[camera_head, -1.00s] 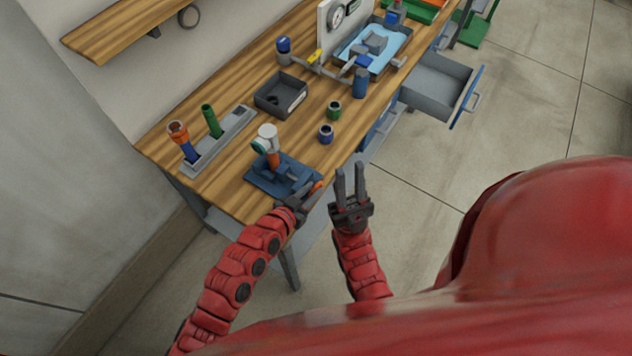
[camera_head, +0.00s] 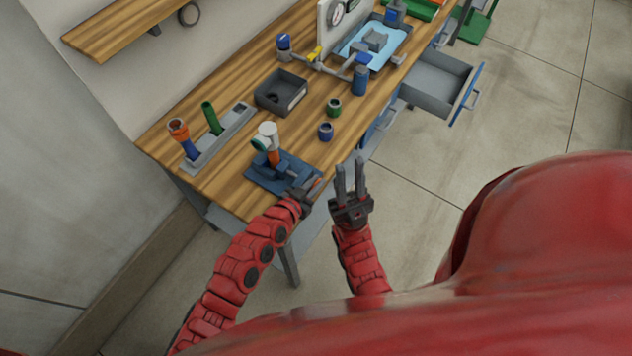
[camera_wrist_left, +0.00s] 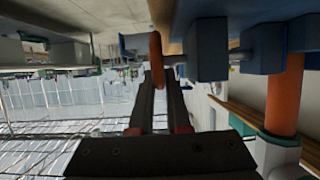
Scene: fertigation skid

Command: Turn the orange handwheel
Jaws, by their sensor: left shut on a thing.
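The orange handwheel (camera_head: 316,183) is on the near side of the blue base (camera_head: 262,180) at the bench's front edge, mostly hidden by my left gripper. In the left wrist view the handwheel (camera_wrist_left: 155,58) shows edge-on, joined to a blue-grey valve body (camera_wrist_left: 208,48). My left gripper (camera_head: 311,186) is at the wheel, and in the wrist view its fingers (camera_wrist_left: 160,80) lie either side of the wheel's lower rim, shut on it. My right gripper (camera_head: 349,162) is open and empty, held off the bench's front edge.
An orange pipe with a white head (camera_head: 267,133) rises from the base close to my left gripper. A dark box (camera_head: 281,92), blue and green fittings, and a grey rack (camera_head: 235,130) stand on the bench. An open drawer (camera_head: 437,82) sticks out farther along.

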